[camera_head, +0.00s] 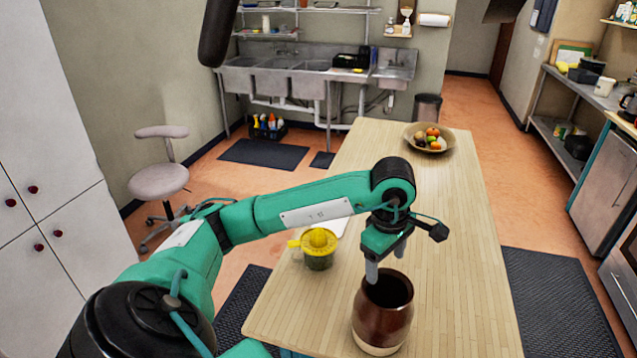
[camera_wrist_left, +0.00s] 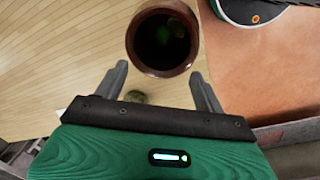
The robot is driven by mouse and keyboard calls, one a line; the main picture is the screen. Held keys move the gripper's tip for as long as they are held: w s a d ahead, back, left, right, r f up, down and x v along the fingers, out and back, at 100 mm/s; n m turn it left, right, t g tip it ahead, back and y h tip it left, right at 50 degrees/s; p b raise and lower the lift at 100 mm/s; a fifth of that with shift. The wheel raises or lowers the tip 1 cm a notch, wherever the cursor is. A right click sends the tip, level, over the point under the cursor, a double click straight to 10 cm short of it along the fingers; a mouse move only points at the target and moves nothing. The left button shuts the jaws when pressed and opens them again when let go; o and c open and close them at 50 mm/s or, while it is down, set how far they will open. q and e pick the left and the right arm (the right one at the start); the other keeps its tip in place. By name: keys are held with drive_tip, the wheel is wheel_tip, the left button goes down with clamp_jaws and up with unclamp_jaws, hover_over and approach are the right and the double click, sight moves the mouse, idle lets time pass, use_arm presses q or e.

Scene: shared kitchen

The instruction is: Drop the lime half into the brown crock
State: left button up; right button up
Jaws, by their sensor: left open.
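The brown crock (camera_head: 383,322) stands upright near the front of the wooden table, its dark mouth open. It also shows at the top of the left wrist view (camera_wrist_left: 187,62). My left gripper (camera_head: 385,266) is open above the crock, fingers pointing down, with one fingertip overlapping the rim in the head view. In the wrist view the spread fingers (camera_wrist_left: 162,82) hold nothing between them. A dim green patch (camera_wrist_left: 165,33) shows deep inside the crock; it may be the lime half, but it is too dark to be sure. No lime half shows clearly elsewhere. My right gripper is out of view.
A yellow-topped juicer (camera_head: 319,247) stands left of the crock, with a white sheet partly hidden behind my arm. A fruit bowl (camera_head: 410,143) is at the table's far end. The tabletop (camera_head: 455,260) right of the crock is clear. A stool (camera_head: 160,181) stands left.

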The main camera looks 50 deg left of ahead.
use_arm(q)
wheel_tip(320, 180, up, 8)
drive_tip(key=b, duration=0.1)
drive_tip(key=shift+s+r, duration=0.15)
drive_tip(key=shift+s, duration=0.15)
idle(0.5)
